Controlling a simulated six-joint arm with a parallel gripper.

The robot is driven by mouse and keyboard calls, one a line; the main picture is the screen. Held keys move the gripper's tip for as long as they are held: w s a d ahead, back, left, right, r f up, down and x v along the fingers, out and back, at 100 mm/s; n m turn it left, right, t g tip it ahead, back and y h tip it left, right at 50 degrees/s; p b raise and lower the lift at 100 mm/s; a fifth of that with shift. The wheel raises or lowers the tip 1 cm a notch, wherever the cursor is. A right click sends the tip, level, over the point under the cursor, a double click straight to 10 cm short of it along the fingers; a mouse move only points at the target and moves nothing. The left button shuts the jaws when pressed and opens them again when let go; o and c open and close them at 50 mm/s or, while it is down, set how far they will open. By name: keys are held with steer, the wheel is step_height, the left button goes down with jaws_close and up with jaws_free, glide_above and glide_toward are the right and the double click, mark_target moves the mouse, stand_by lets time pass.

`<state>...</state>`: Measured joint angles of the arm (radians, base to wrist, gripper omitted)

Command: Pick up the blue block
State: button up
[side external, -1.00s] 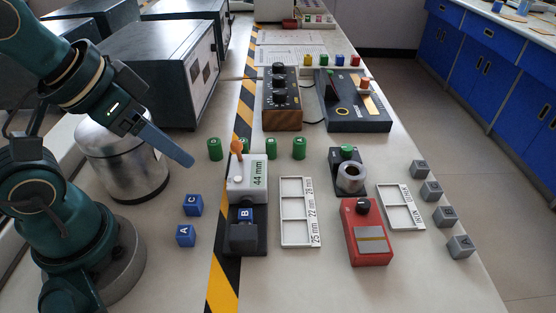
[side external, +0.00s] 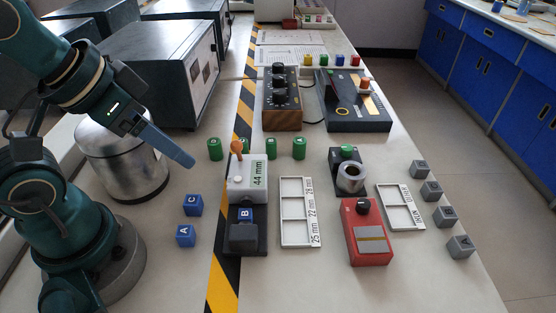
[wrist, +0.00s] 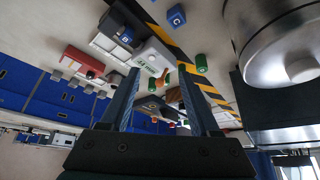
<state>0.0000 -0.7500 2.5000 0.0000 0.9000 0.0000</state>
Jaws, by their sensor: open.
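Three lettered blue blocks show in the side view. Block C (side external: 193,205) and block A (side external: 185,235) lie on the bench left of the striped tape. Block B (side external: 245,214) sits in the grey measuring device (side external: 247,174), whose display reads 44 mm. The wrist view shows block C (wrist: 176,16) at the top and block B (wrist: 126,38) in the device. My gripper (side external: 188,161) is in the air above and behind block C, apart from all the blocks. In the wrist view, my gripper (wrist: 160,95) has its two fingers spread with nothing held between them.
A steel canister (side external: 122,165) stands left of my gripper. Several green cylinders (side external: 271,148) stand behind the device. A white sorting tray (side external: 297,238), a red box (side external: 367,232) and several grey blocks (side external: 460,246) are to the right. The bench around blocks A and C is clear.

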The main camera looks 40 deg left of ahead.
steer(key=m+g, duration=0.5)
steer(key=m, duration=2.2)
glide_above(245, 213)
steer(key=f, duration=0.7)
steer(key=shift+w+a+f, duration=0.1)
steer(key=shift+w+f, duration=0.1)
steer(key=shift+f, duration=0.15)
steer(key=shift+s+f+g, duration=0.15)
steer(key=shift+f+g, duration=0.15)
steer(key=shift+f, duration=2.5)
